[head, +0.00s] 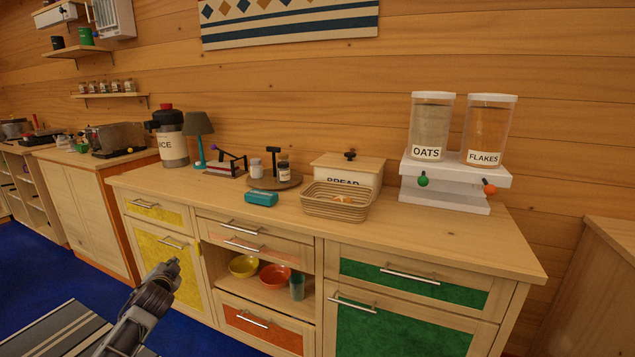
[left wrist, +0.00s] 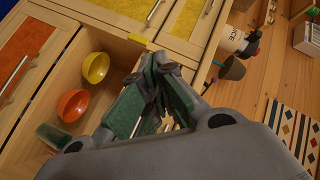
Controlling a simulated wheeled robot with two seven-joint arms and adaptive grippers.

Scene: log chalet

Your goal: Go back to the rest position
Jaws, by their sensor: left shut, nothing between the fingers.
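My left gripper (head: 172,264) is low in front of the yellow lower door of the wooden counter in the head view. In the left wrist view its fingers (left wrist: 158,76) are closed together with nothing between them. Behind the fingers, the wrist view shows the counter's open shelf with a yellow bowl (left wrist: 96,67), an orange bowl (left wrist: 73,105) and a green cup (left wrist: 53,137). The gripper is apart from these. My right gripper is in neither view.
The counter (head: 420,226) holds a bread box (head: 347,165), a wicker basket (head: 337,202), a teal box (head: 261,198), a lamp (head: 198,126) and a cereal dispenser (head: 455,182). Its drawers and doors look closed. Blue floor (head: 35,262) with a striped rug (head: 57,330) is at the left.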

